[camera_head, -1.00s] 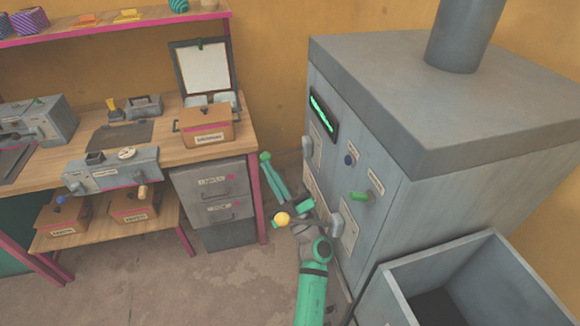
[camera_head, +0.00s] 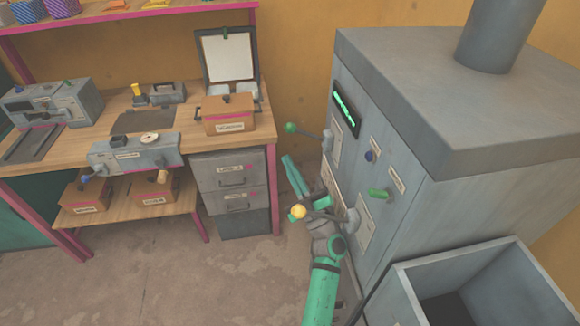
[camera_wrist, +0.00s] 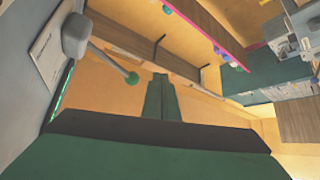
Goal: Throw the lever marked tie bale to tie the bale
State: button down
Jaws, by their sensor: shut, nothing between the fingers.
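A grey press (camera_head: 400,130) stands at right with levers on its left face. One lever has a green ball (camera_head: 290,127) on a thin rod that sticks out to the left, angled slightly up; it also shows in the wrist view (camera_wrist: 131,78). A lower lever has a yellow ball (camera_head: 298,212), beside my wrist. I cannot read the labels, so I cannot tell which lever is marked tie bale. My gripper (camera_head: 287,158) is shut and empty, a little below the green ball and apart from it. In the wrist view the closed fingers (camera_wrist: 161,98) point past the ball.
An open grey bin (camera_head: 410,290) stands at lower right. A workbench (camera_head: 190,135) and drawers (camera_head: 228,170) stand left. Floor between is clear.

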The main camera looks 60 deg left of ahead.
dwell(0.8)
jog(key=s+d+f, duration=0.3)
jog(key=d+f, duration=0.3)
jog(key=d, duration=0.1)
jog(key=shift+s+f, duration=0.25)
